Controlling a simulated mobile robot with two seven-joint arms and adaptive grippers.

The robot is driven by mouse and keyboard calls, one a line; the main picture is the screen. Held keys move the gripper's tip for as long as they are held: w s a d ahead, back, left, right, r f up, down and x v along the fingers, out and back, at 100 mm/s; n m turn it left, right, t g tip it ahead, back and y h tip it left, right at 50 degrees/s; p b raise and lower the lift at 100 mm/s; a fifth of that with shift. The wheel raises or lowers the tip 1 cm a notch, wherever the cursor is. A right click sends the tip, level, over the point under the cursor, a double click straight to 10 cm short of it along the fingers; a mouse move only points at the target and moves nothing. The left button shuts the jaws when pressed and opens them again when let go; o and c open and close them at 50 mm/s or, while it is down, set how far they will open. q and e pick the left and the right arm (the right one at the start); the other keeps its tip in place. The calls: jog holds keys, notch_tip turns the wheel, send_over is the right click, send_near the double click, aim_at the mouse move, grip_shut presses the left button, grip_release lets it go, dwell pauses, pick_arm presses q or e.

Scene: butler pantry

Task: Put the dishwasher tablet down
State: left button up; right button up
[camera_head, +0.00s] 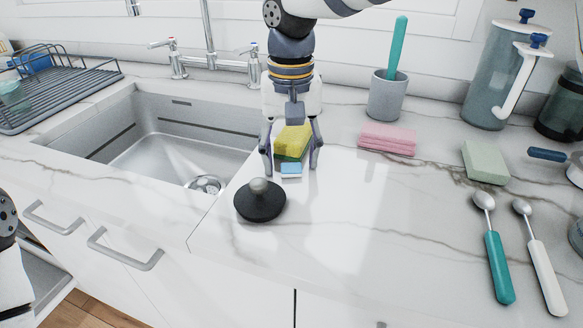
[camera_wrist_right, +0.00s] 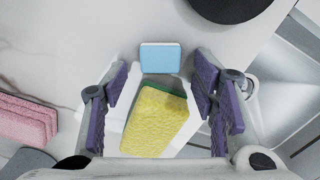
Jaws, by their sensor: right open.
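The dishwasher tablet (camera_head: 291,170) is a small light-blue block with a white edge, on the marble counter right of the sink. It also shows in the wrist view (camera_wrist_right: 160,58), near the top middle. My right gripper (camera_head: 290,163) points down over the counter with its fingers spread to either side. In the wrist view the fingertips (camera_wrist_right: 161,82) stand apart, and the tablet lies just beyond them, with no finger seen touching it. A yellow and green sponge (camera_head: 293,141) is directly behind the tablet, between the fingers in the picture. My left gripper is out of view.
A black round stopper (camera_head: 260,201) with a grey knob stands in front of the tablet. The sink (camera_head: 150,140) opens to the left. Pink cloths (camera_head: 387,139), a grey cup (camera_head: 388,96) with a teal handle, and a pale green block (camera_head: 485,162) lie right. The front middle counter is clear.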

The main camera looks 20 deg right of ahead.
jog(key=c, duration=1)
